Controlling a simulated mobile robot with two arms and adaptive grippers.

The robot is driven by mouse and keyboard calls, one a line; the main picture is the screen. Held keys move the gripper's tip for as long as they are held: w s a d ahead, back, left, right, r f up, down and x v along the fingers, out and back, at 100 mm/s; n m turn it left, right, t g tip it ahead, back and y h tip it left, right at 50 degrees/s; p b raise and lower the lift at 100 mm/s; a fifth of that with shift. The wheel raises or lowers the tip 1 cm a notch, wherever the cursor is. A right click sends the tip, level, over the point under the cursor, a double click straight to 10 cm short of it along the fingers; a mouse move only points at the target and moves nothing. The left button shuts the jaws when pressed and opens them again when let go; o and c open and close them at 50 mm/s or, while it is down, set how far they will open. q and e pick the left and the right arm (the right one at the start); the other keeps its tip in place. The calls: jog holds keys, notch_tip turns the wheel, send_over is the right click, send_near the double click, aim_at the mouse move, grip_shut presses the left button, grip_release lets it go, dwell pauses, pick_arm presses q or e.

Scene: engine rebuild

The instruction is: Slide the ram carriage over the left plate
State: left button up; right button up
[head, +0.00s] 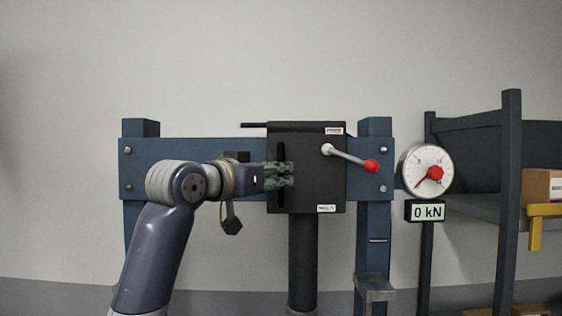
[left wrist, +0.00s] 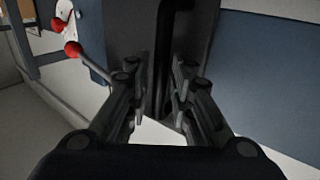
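The ram carriage (head: 310,135) is a black box on the blue crossbeam of a press, right of the beam's middle, with a dark ram (head: 302,260) hanging below. A black upright handle (head: 281,152) runs down its front left side. My left gripper (head: 286,174) is at this handle, coming from the left. In the left wrist view, the fingers of my left gripper (left wrist: 163,75) stand apart on either side of the handle (left wrist: 164,50), with gaps visible. My right gripper is not in view. The left plate is not visible.
The blue crossbeam (head: 190,160) spans two posts, with free beam left of the carriage. A lever with a red knob (head: 371,166) juts from the carriage. Right of the press are a gauge (head: 426,171), a "0 kN" display (head: 426,211) and a shelf (head: 470,207) with boxes.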

pick_arm(q)
jog(key=shift+p+x, duration=0.3)
jog(key=shift+x, duration=0.75)
jog(key=shift+a, duration=0.1)
